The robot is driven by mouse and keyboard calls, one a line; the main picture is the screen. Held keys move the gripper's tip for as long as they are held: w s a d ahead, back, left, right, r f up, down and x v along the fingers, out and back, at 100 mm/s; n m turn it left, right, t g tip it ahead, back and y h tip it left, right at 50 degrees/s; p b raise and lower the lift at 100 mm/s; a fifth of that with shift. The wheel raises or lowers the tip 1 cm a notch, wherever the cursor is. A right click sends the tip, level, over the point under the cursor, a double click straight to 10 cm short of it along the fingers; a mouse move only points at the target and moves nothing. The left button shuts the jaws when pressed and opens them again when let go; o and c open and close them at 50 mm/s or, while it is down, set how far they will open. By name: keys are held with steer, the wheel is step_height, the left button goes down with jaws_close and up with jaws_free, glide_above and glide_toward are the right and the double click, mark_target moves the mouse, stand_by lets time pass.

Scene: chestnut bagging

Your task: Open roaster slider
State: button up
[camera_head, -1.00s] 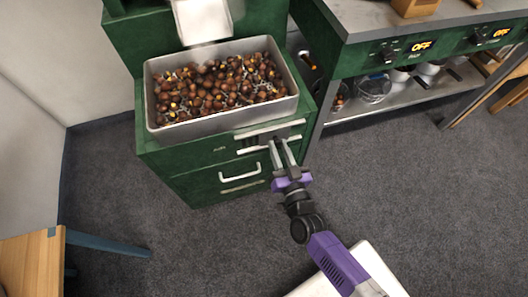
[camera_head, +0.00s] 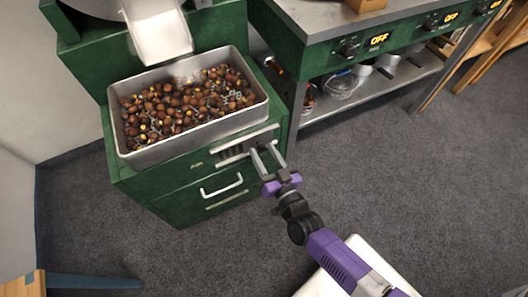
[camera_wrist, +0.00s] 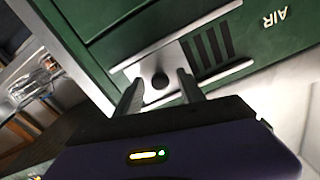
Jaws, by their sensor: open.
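The roaster's air slider (camera_head: 231,153) is a pale metal vent plate between two rails on the green front, below the chestnut tray. In the wrist view the slider (camera_wrist: 160,62) shows a round dark knob (camera_wrist: 160,80), with dark vent slots (camera_wrist: 207,48) exposed beside it and the word AIR on the panel. My gripper (camera_head: 266,150) is open at the right end of the slider. In the wrist view my gripper's fingers (camera_wrist: 159,88) stand on either side of the knob, with gaps showing. I cannot tell whether either finger touches the plate.
A grey tray (camera_head: 192,138) full of chestnuts sits on top of the roaster, under a metal chute (camera_head: 160,35). A drawer handle (camera_head: 221,187) sticks out below the slider. A steel counter with knobs (camera_head: 349,48) stands at right. The carpet (camera_head: 390,180) in front is clear.

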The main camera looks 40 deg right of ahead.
steer(key=v, duration=0.7)
steer(key=shift+s+p, duration=0.25)
steer(key=shift+p, duration=0.05)
steer(key=s+a+r+n+g+y, duration=0.1)
steer(key=s+a+r+n+y, duration=0.15)
steer(key=s+r, duration=0.75)
steer(key=s+a+r+n+g+y, duration=0.1)
steer(key=s+a+r+n+y, duration=0.2)
steer(key=s+r, duration=0.7)
step_height(320, 180, up, 14)
steer(key=p, duration=1.4)
steer(key=shift+g+h, duration=0.3)
steer(key=shift+h, duration=0.15)
steer(key=shift+f+n, duration=0.1)
steer(key=shift+n, duration=0.15)
